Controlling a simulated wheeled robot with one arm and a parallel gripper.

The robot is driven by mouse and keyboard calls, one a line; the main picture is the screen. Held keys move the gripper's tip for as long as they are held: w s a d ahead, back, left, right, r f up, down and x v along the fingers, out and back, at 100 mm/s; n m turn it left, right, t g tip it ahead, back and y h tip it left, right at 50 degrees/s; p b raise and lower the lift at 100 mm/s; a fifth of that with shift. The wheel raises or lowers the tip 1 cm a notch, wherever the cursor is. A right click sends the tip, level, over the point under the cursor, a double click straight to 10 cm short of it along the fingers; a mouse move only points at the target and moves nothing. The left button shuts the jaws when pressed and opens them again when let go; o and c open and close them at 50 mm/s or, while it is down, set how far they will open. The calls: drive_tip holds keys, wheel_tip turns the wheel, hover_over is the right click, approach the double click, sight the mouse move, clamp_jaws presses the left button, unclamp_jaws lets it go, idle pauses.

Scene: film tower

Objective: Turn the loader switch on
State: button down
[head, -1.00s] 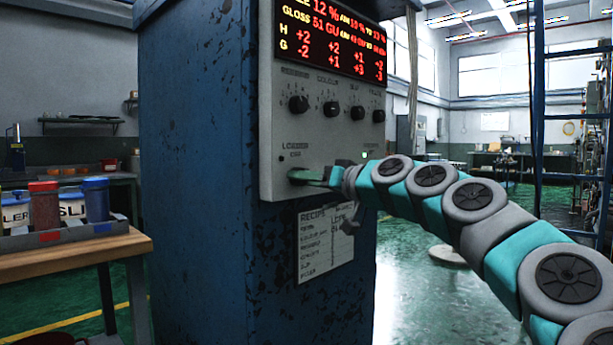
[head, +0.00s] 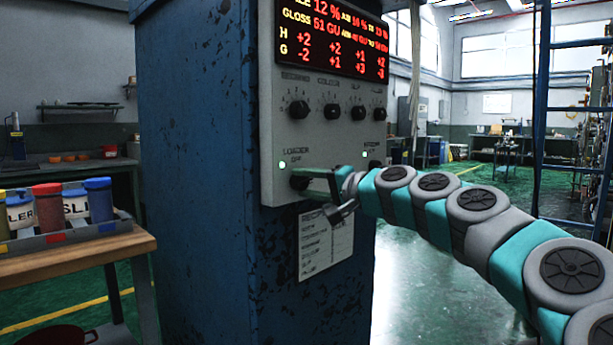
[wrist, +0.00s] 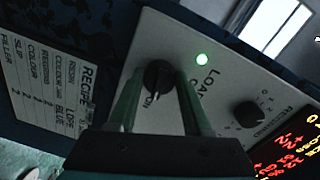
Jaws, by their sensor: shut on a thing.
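The loader switch (wrist: 157,75) is a dark round knob low on the grey panel (head: 325,150), under the LOADER label. In the wrist view its pale mark points toward the word ON. My gripper (wrist: 156,80) is shut on the switch, one finger on each side. In the head view my gripper (head: 304,179) reaches the panel from the right and hides most of the knob.
Several dark dials, such as one knob (head: 332,111), sit above under a red number display (head: 335,38). A recipe sheet (head: 326,245) hangs below. A bench (head: 110,245) with cans stands left. Open green floor lies right.

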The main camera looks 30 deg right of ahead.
drive_tip(key=shift+m+p, duration=0.4)
drive_tip(key=shift+m, duration=0.2)
drive_tip(key=shift+c, duration=1.7)
unclamp_jaws()
drive_tip(key=v, duration=0.7)
drive_tip(key=shift+s+d+b, duration=0.15)
drive_tip(key=shift+s+b, duration=0.2)
drive_tip(key=shift+b, duration=0.05)
